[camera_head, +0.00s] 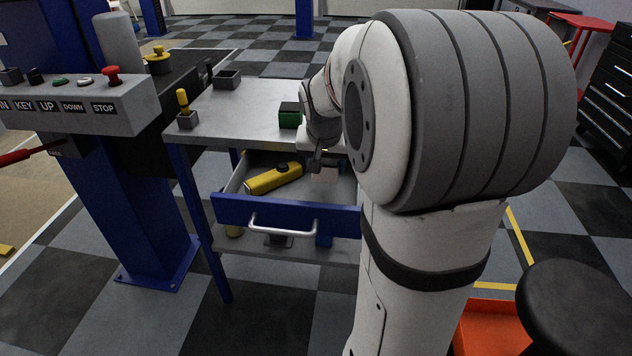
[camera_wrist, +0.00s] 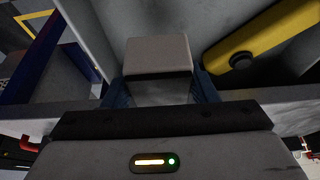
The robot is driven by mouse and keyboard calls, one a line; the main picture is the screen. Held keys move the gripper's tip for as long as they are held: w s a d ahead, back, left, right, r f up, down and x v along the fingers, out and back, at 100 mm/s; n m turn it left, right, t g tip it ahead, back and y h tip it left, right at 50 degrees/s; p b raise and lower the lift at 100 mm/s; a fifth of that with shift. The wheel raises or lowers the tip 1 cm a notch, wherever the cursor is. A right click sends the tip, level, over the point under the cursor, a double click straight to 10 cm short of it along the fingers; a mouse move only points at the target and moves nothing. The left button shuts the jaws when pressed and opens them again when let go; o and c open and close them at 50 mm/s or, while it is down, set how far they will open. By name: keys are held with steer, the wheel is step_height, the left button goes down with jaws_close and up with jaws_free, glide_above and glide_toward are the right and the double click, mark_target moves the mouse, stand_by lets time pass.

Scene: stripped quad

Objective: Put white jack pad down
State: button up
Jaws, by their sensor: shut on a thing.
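The white jack pad (camera_wrist: 158,56) is a pale block in the middle of the wrist view. My gripper (camera_wrist: 160,88) is shut on it, with a bluish finger at each side. In the head view, the pad (camera_head: 325,175) shows as a small pale block below my wrist, over the open drawer (camera_head: 285,213) of the workbench. My arm hides part of it and the drawer's right side. I cannot tell whether the pad touches the drawer floor.
A yellow flashlight-like tool (camera_head: 273,178) lies in the drawer, left of the pad. On the bench top (camera_head: 245,108) stand a green box (camera_head: 290,115), a dark tray (camera_head: 227,80) and a yellow-handled tool in a holder (camera_head: 186,118). A blue post with a control box (camera_head: 85,105) stands left.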

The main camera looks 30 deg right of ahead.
mark_target(325, 194)
steer(key=shift+f+b, duration=0.7)
steer(key=shift+f, duration=2)
steer(key=shift+f, duration=0.15)
steer(key=o, duration=1.2)
steer(key=shift+c, duration=0.2)
